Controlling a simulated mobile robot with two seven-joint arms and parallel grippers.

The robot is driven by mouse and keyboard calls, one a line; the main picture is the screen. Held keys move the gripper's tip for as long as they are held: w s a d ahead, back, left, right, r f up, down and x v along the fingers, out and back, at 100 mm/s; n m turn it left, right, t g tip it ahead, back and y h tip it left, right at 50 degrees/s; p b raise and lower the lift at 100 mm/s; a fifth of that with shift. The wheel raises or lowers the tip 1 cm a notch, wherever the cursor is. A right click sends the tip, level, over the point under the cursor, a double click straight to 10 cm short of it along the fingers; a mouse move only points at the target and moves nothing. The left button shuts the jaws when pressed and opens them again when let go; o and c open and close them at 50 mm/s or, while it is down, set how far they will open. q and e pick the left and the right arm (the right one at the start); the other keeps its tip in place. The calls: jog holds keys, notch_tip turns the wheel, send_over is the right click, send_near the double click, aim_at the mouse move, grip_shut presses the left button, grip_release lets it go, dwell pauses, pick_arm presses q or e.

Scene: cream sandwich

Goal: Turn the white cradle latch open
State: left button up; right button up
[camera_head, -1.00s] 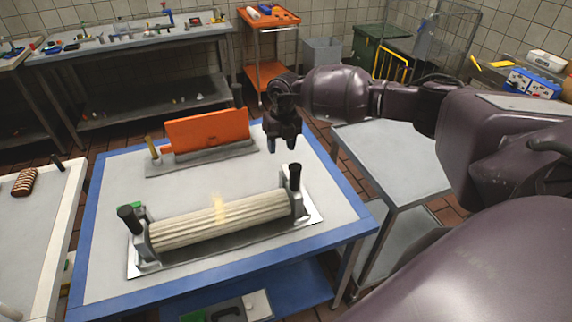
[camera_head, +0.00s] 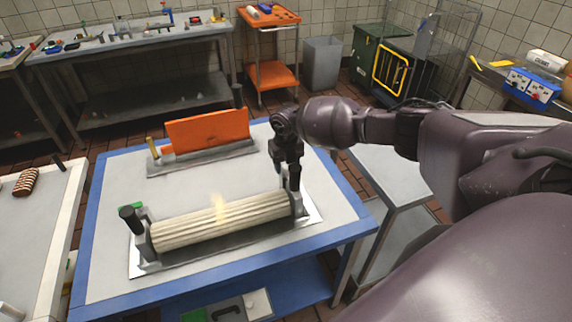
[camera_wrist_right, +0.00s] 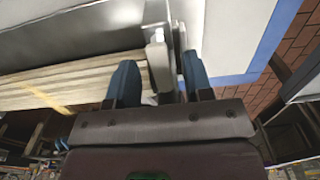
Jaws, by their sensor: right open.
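The cradle holds a cream ribbed roller (camera_head: 222,222) on a metal base plate (camera_head: 137,270) on the blue-edged table. A black knob (camera_head: 130,217) stands at its left end. The right end bracket (camera_head: 297,203) is partly hidden by my right gripper (camera_head: 287,187), which points down over it. In the right wrist view, my open right gripper (camera_wrist_right: 160,78) has one blue-grey finger on each side of a pale upright piece (camera_wrist_right: 159,58) at the roller's end. That piece may be the white latch; I cannot tell whether a finger touches it. My left gripper is out of view.
An orange board (camera_head: 207,130) stands in a holder behind the cradle, beside a yellow-topped post (camera_head: 152,147). A grey side table (camera_head: 378,172) stands at the right, below my right arm. The blue table edge (camera_head: 335,236) is close to the cradle's right end.

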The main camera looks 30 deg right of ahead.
jog(key=shift+f, duration=0.1)
jog(key=shift+c, duration=0.3)
grip_shut()
